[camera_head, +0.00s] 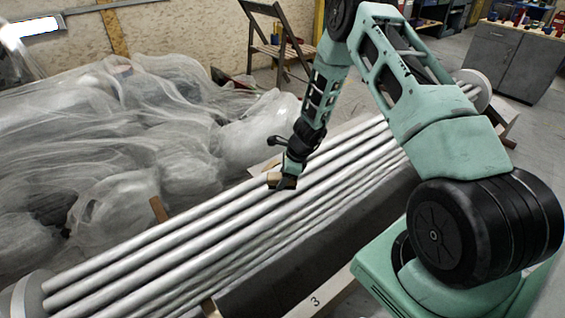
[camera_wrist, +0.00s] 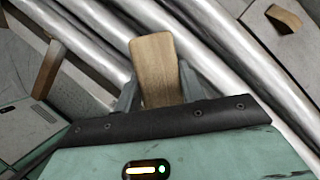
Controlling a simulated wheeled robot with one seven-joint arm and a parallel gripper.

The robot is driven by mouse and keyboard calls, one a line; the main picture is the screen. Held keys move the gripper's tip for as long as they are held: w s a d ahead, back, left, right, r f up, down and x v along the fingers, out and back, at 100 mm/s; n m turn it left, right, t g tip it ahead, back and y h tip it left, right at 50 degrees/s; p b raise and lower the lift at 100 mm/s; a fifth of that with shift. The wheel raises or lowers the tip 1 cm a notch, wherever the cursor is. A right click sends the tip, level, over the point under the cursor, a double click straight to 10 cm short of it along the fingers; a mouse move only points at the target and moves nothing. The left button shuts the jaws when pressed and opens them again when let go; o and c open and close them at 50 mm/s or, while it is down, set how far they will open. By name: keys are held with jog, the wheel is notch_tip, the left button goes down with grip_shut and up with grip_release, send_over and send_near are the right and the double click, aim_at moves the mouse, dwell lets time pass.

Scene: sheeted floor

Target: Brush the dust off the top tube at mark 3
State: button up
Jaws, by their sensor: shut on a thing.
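A bundle of long, shiny metal tubes (camera_head: 150,246) runs from lower left to upper right in the head view. The tubes also cross the wrist view (camera_wrist: 215,50) diagonally. My gripper (camera_head: 284,181) is over the middle of the upper tubes. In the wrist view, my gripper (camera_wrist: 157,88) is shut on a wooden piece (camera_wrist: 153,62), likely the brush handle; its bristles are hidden. I cannot tell whether it touches a tube. A black 3 on a pale board (camera_head: 315,301) shows at the bottom of the head view. I cannot make out dust.
Clear plastic sheeting (camera_head: 110,130) covers a lumpy pile left of the tubes. Wooden uprights (camera_head: 158,209) stand beside the bundle. A round end plate (camera_head: 474,88) is at the far end. A wooden chair (camera_head: 278,45) and grey cabinet (camera_head: 510,62) stand behind.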

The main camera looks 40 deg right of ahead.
jog(key=shift+r+p, duration=1.85)
jog(key=shift+r, duration=0.7)
jog(key=shift+a, duration=0.1)
